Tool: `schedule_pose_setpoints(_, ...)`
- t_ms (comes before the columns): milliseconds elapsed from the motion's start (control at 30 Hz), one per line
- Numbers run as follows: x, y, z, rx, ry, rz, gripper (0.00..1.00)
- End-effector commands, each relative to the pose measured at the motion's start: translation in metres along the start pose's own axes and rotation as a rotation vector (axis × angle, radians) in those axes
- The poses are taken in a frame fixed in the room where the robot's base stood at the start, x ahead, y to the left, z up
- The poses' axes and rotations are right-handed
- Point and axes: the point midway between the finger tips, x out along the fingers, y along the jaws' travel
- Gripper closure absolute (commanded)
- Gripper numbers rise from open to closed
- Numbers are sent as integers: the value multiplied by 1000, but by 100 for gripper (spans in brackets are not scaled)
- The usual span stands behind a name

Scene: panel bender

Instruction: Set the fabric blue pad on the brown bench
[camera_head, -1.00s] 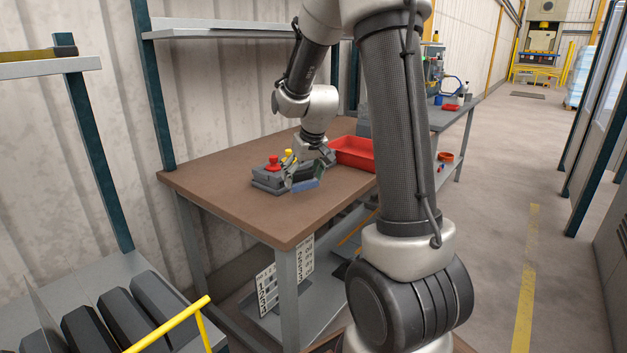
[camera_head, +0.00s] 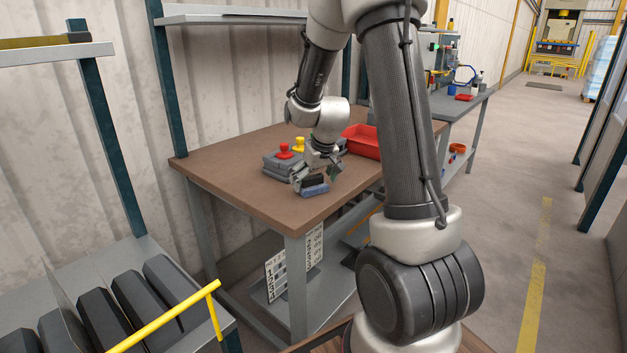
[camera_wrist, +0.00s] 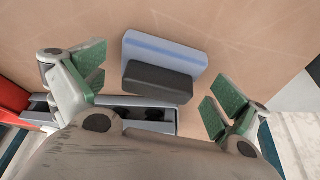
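The blue pad (camera_head: 316,190) lies on the brown bench (camera_head: 232,172), near its front edge. In the wrist view the blue pad (camera_wrist: 165,50) is a flat block with a lighter and a darker blue band, lying on the brown top (camera_wrist: 250,30). A dark block (camera_wrist: 158,82) sits directly against its near side. My gripper (camera_head: 318,176) is low over the bench beside the pad. In the wrist view my gripper (camera_wrist: 155,92) has its green-padded fingers wide apart, with nothing between them pressed; the pad lies just beyond the fingertips.
Grey blocks (camera_head: 277,165) with a red knob (camera_head: 284,151) and a yellow knob (camera_head: 299,145) stand left of my gripper. A red tray (camera_head: 362,140) stands behind it. The bench's left part is clear. A rack with dark bars (camera_head: 140,299) and a yellow rail (camera_head: 165,322) stands front left.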

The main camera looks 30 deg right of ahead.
Motion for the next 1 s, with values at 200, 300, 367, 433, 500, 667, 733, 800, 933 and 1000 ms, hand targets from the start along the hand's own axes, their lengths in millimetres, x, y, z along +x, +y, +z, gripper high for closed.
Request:
schedule_pose_setpoints(200, 0, 0, 0, 0, 0, 0, 0)
schedule_pose_setpoints(300, -2, 0, -1, 0, 1, 0, 0)
schedule_pose_setpoints(367, -7, 0, -2, 0, 3, 0, 0)
schedule_pose_setpoints(433, -17, 0, -2, 0, 3, 0, 0)
schedule_pose_setpoints(500, -31, 0, -2, 0, 4, 1, 0)
schedule_pose_setpoints(667, -68, 0, -2, 0, 6, 1, 0)
schedule_pose_setpoints(733, -84, 0, -2, 0, 5, 1, 0)
schedule_pose_setpoints(800, -97, 0, -2, 0, 4, 1, 0)
schedule_pose_setpoints(933, -114, 0, -1, 1, 2, 0, 0)
schedule_pose_setpoints(1000, -121, 0, -1, 0, 3, 0, 0)
